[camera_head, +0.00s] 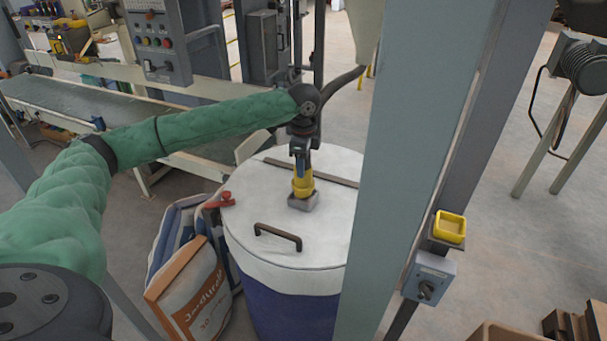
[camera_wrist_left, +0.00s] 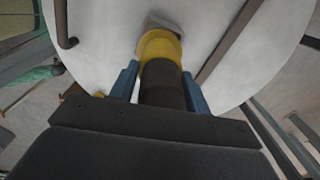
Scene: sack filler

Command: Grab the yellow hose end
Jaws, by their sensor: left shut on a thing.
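The yellow hose end (camera_head: 302,184) stands upright on a small grey block on the white lid (camera_head: 325,222) of a drum. My left gripper (camera_head: 301,166) points down from above and is shut on the hose end. In the left wrist view the yellow collar (camera_wrist_left: 159,46) and the dark hose part (camera_wrist_left: 162,84) sit between my two blue fingers (camera_wrist_left: 161,82). The yellow collar shows beyond the fingertips, at the grey block. My right gripper is not in view.
A dark handle (camera_head: 278,236) and a dark bar lie on the lid. A red valve handle (camera_head: 220,201) is at its left edge. Filled sacks (camera_head: 190,281) lean beside the drum. A grey-green post (camera_head: 415,170) rises close on the right. A conveyor (camera_head: 75,112) is at the back left.

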